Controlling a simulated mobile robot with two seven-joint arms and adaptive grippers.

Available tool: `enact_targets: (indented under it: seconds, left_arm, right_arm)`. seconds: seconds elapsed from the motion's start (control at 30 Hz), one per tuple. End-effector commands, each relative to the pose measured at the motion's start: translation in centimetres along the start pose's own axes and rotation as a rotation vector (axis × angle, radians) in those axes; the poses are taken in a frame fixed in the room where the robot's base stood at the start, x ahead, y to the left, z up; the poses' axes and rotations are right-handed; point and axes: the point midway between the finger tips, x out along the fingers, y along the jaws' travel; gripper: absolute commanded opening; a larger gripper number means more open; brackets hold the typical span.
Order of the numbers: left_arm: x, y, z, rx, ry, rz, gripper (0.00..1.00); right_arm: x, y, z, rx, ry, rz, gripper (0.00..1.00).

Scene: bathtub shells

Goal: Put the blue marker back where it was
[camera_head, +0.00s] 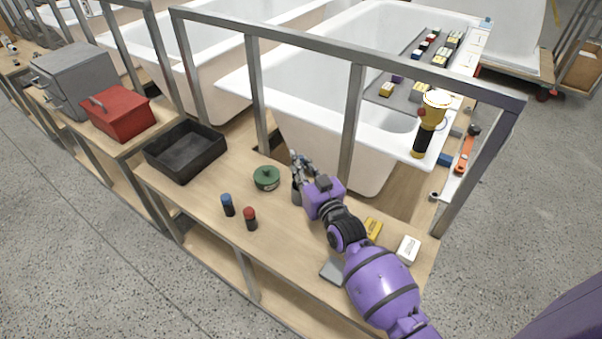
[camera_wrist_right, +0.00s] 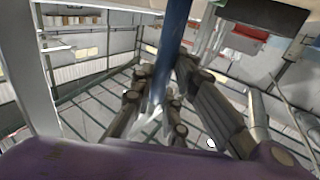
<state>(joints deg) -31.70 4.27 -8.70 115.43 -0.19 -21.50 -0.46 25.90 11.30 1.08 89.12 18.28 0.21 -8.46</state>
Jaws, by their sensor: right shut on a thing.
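In the wrist view, the right gripper (camera_wrist_right: 163,85) is shut on a long blue thing, which looks like the blue marker (camera_wrist_right: 175,38). In the head view the marker is too small to make out between the fingers. A small grey thing (camera_head: 297,194) shows just below the fingers; whether it touches the table is unclear. My left gripper is not in view.
A blue-topped dark cylinder (camera_head: 228,204) and a red-topped one (camera_head: 250,217) stand on the table (camera_head: 200,215). A black tray (camera_head: 185,152) is at its left. A yellow thing (camera_head: 373,228) and a white thing (camera_head: 408,249) lie near my arm. A metal frame rail (camera_head: 352,110) rises behind.

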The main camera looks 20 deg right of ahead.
Motion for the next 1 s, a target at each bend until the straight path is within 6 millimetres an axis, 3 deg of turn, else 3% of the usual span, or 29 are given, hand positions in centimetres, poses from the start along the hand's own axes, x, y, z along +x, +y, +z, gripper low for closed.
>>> enact_targets:
  seconds: [0.17,0.53,0.57,0.7,1.0]
  left_arm:
    - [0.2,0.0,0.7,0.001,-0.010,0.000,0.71]
    - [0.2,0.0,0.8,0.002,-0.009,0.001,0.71]
    - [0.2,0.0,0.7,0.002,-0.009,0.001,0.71]
    - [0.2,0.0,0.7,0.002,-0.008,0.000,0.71]
    - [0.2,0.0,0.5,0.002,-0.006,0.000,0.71]
  right_arm:
    - [-0.1,0.0,2.8,0.000,-0.004,0.000,0.00]
    - [-0.1,0.0,3.2,0.000,-0.002,0.000,0.00]
    - [-0.1,0.0,3.2,0.000,-0.002,0.000,0.15]
    - [0.0,0.0,3.1,0.000,-0.001,0.000,0.33]
    - [0.0,0.0,3.0,0.000,-0.001,0.000,0.33]
